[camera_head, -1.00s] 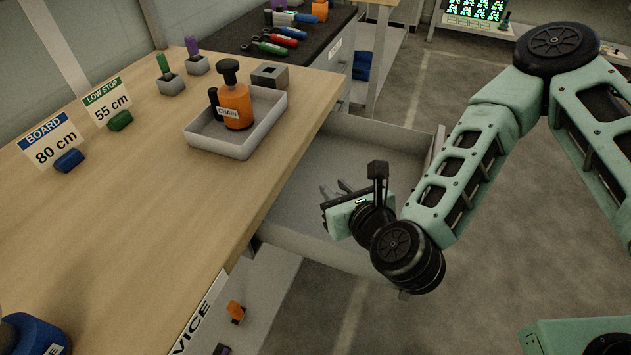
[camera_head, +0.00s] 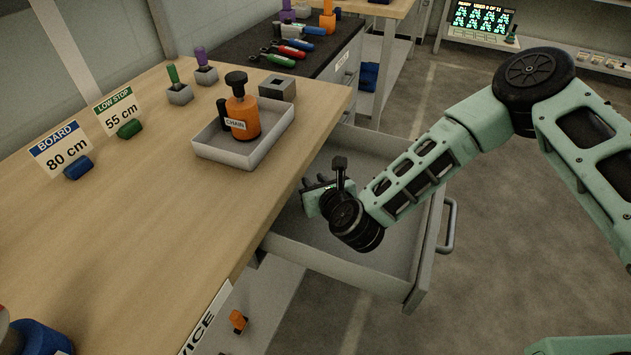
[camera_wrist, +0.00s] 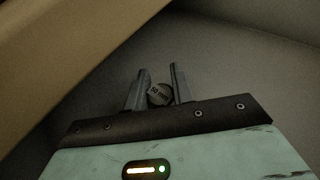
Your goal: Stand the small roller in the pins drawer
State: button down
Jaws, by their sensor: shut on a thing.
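A small dark round roller (camera_wrist: 159,95) with a pale printed mark on its end sits between the two fingers of my gripper in the wrist view. My gripper (camera_wrist: 160,72) is shut on it. In the head view my gripper (camera_head: 312,188) is inside or just above the open grey drawer (camera_head: 385,275), close to the bench edge. The fingers are partly hidden there and I cannot make out the roller. The drawer floor looks bare where it shows. I cannot tell whether the roller touches the floor.
The wooden bench top (camera_head: 130,250) overhangs the drawer on the left. On it stands a grey tray (camera_head: 245,160) with an orange CHAIN bottle (camera_head: 243,118) and a dark cylinder (camera_head: 222,112). The drawer has a handle (camera_head: 449,228) on its front. Open floor lies right.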

jog(key=c, duration=1.2)
grip_release()
jog(key=v, duration=1.2)
